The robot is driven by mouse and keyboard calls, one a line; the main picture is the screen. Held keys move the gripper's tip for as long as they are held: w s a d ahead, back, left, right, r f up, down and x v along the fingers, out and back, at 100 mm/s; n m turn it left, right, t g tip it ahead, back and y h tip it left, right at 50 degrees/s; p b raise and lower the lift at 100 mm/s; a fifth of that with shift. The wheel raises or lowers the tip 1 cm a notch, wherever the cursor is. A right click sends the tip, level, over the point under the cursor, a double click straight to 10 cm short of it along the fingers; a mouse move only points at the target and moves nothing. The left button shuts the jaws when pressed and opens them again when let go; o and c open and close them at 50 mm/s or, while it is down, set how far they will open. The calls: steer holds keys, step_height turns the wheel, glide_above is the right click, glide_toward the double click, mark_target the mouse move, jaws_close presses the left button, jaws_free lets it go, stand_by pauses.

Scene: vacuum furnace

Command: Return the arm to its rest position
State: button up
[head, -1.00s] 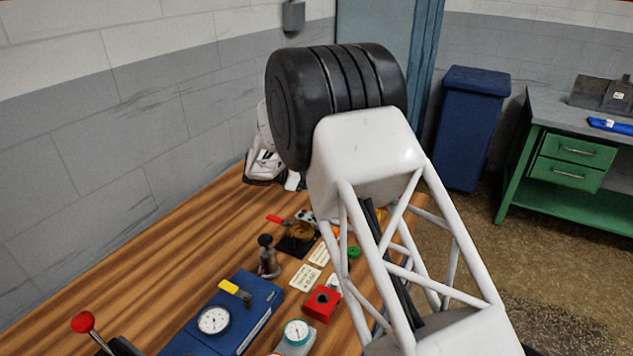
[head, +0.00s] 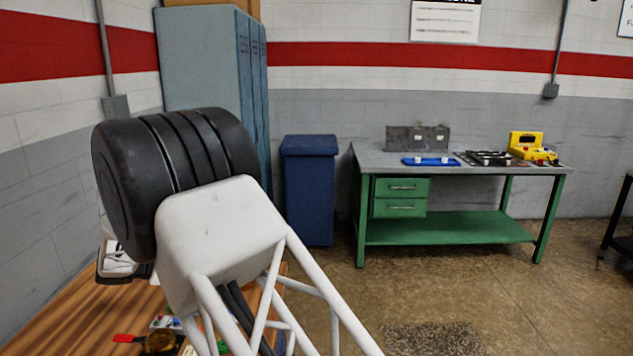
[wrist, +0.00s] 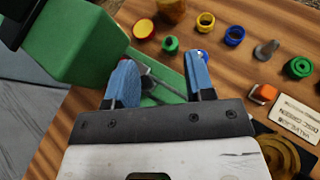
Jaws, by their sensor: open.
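My gripper (wrist: 160,78) is open in the wrist view, its two blue fingers apart with nothing seen gripped between them. It is over the wooden bench (wrist: 85,115), close to a green block-shaped object (wrist: 80,45) and a grey rod-like part. Whether it touches them I cannot tell. In the head view my arm, with a black ribbed joint (head: 175,175) and a white lattice link (head: 225,235), reaches over the bench at the lower left. The fingers are hidden there behind the joint.
Small coloured rings and caps, such as a green ring (wrist: 298,67), lie on the bench near the gripper with a label card (wrist: 296,117). A blue bin (head: 310,190), a grey-blue locker (head: 205,65) and a green workbench (head: 450,228) stand beyond.

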steer(key=s+d+r+m+g+y, duration=0.1)
steer(key=s+d+r+m+g, duration=0.3)
steer(key=d, duration=0.6)
steer(key=s+d+r+m+t+y, duration=0.1)
steer(key=d+r+m, duration=0.1)
steer(key=d+r, duration=0.65)
steer(key=s+d+r+m+g, duration=0.2)
steer(key=d+m, duration=0.1)
steer(key=d, duration=1)
steer(key=s+d+r+m+g+y, duration=0.1)
steer(key=s+d+r+m+y, duration=0.15)
steer(key=s+d, duration=0.45)
steer(key=s+d+r+m+y, duration=0.1)
steer(key=s+d+m, duration=0.3)
steer(key=s+d, duration=0.3)
steer(key=s+d+r+m+g+y, duration=0.1)
steer(key=s+d+m, duration=0.2)
steer(key=s+d, duration=0.4)
steer(key=s+d+f+m+y, duration=0.1)
steer(key=s+d+m, duration=0.2)
steer(key=s, duration=0.5)
steer(key=s+d+f+m+t+y, duration=0.1)
steer(key=s+d+f+m+y, duration=0.1)
steer(key=s, duration=0.6)
steer(key=shift+s+d+m+t, duration=0.15)
steer(key=shift+d+m+t, duration=0.25)
steer(key=shift+m, duration=0.55)
